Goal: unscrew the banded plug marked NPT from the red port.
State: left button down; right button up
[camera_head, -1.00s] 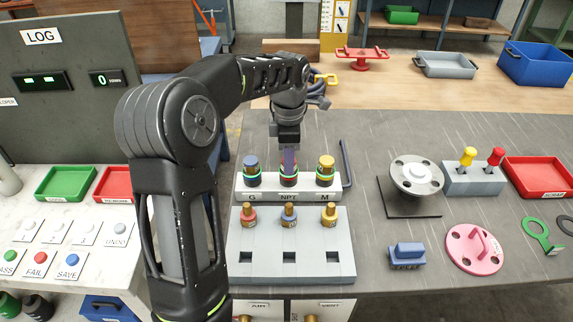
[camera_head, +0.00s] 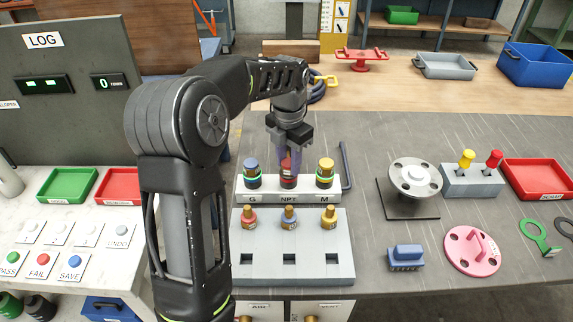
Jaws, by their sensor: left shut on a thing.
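A white block (camera_head: 257,197) carries a row of plugs over the labels G, NPT and M. The plug over NPT (camera_head: 287,183) has red showing and stands in the middle, largely hidden by my gripper. My left gripper (camera_head: 287,163) reaches down from above and is shut on this plug, with a little red showing between its fingers. The port under the middle plug is mostly hidden. My right gripper is not in view.
A black hex key (camera_head: 346,165) stands right of the white block. A flanged spool (camera_head: 414,178) is further right. Bare table lies between.

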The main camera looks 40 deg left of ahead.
pick_arm(q)
jog(key=shift+d+r+n+p, duration=0.15)
jog(key=shift+n+p, duration=0.3)
jog(key=shift+n, duration=0.75)
jog(key=c, duration=0.9)
grip_release()
jog(key=shift+m, duration=1.1)
jog(key=m, duration=0.3)
jog(key=shift+p, duration=0.4)
jog(key=m, duration=0.6)
